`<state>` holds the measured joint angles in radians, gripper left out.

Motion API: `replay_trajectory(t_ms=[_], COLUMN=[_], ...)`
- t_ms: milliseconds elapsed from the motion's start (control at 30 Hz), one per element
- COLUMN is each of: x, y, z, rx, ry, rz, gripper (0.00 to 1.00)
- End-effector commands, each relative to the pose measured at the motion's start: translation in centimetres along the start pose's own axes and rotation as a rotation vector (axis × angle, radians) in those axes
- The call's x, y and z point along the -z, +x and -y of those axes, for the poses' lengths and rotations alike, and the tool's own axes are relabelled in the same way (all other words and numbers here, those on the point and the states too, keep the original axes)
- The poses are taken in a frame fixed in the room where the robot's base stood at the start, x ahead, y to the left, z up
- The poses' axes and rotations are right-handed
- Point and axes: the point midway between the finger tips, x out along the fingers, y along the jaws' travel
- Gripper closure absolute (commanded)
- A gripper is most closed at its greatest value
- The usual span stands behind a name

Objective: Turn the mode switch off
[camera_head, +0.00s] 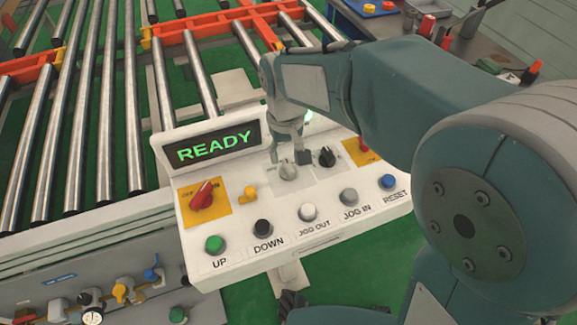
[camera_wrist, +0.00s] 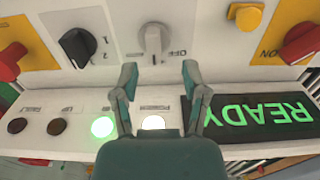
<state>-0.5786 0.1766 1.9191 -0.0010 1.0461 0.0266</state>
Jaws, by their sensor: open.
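The white control panel (camera_head: 330,185) carries a grey rotary switch (camera_head: 288,172), with OFF printed beside it in the upside-down wrist view (camera_wrist: 152,40). Its handle looks roughly upright there. I cannot read the word "mode" on it. My gripper (camera_head: 289,157) is open above the panel, pointing down, just behind the grey switch. In the wrist view, my two fingertips (camera_wrist: 160,70) are spread at either side of the switch's near end, with nothing clearly held. I cannot tell whether they touch it.
A black 1-2-3 selector (camera_head: 327,157) sits close right of the grey switch. A yellow button (camera_head: 249,194) and red switch (camera_head: 203,195) are left. Push buttons, including a green one (camera_head: 214,243), line the front. The READY display (camera_head: 212,147) stands behind.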

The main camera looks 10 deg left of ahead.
Motion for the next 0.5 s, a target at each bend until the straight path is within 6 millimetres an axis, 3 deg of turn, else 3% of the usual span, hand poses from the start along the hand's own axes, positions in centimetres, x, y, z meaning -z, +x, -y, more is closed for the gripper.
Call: replay_trajectory(t_ms=[233, 500], x=[-0.3, -0.1], y=[4.2, 6.0], z=[-0.5, -0.1], rx=[0.003, 0.0], ry=[0.003, 0.002], rz=[-0.001, -0.002], gripper=[0.43, 0.43])
